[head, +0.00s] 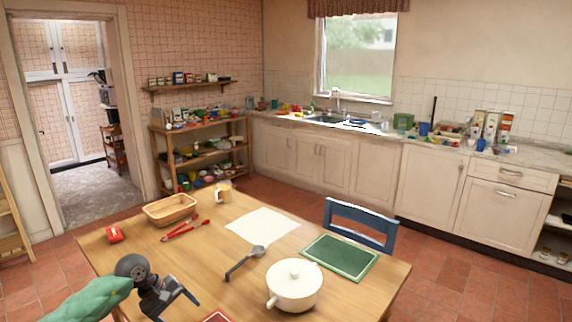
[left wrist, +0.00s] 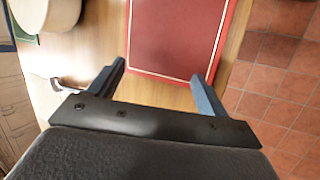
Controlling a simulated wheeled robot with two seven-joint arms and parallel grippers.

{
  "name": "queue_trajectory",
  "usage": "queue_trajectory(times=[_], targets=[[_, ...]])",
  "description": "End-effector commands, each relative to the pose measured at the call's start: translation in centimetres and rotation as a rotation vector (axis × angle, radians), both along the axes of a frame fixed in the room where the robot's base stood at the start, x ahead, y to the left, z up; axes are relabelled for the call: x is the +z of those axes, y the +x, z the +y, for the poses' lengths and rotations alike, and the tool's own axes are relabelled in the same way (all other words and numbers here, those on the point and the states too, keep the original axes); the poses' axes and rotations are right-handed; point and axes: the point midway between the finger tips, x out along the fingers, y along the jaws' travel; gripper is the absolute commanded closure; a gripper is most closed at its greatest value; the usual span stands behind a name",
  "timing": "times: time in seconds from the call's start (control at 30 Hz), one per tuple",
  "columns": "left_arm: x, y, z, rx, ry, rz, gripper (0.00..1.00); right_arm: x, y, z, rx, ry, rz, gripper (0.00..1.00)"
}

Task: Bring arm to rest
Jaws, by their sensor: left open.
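My left gripper (head: 181,303) comes in from the lower left in the head view, over the near part of the wooden table (head: 150,247). In the left wrist view its two blue fingers (left wrist: 164,84) are spread apart with nothing between them. Beyond the fingertips lies a red placemat (left wrist: 178,35) with a pale border line; its edge also shows at the bottom of the head view (head: 217,316). My right gripper is not in view.
On the table are a white lidded pot (head: 294,287), a grey ladle (head: 245,262), a green mat (head: 340,258), a white sheet (head: 262,226), a wicker basket (head: 170,209), red tongs (head: 185,230), a mug (head: 223,192) and a red item (head: 115,235). A blue chair (head: 360,224) stands behind.

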Motion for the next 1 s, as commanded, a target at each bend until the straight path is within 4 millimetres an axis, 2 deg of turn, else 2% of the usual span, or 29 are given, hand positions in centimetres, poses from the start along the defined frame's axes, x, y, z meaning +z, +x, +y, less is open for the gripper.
queue_trajectory(times=[0.03,0.17,0.2,0.3,0.4,0.5,0.63,0.77,0.87,1.0], targets=[[-0.2,-0.6,-2.3,0.028,-0.084,0.006,0.23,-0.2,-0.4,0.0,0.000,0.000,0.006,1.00],[0.9,-1.8,-8.6,0.146,-0.365,0.042,0.23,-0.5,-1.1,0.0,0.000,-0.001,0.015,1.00],[1.5,-2.3,-10.4,0.191,-0.461,0.064,0.23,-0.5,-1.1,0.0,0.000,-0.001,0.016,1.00],[3.5,-3.2,-14.1,0.309,-0.698,0.135,0.23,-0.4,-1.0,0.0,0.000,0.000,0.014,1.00],[5.8,-4.0,-16.7,0.437,-0.932,0.231,0.23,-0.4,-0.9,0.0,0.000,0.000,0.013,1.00],[8.0,-4.5,-18.0,0.572,-1.160,0.350,0.23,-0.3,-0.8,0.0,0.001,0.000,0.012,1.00],[10.4,-4.9,-18.3,0.757,-1.446,0.531,0.23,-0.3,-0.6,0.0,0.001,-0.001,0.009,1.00],[11.7,-5.1,-16.9,0.952,-1.718,0.737,0.23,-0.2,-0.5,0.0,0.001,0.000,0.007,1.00],[11.7,-5.3,-15.2,1.109,-1.916,0.911,0.23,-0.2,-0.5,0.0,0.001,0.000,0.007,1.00],[10.3,-6.1,-12.3,1.338,-2.176,1.168,0.23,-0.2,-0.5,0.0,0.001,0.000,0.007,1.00]])
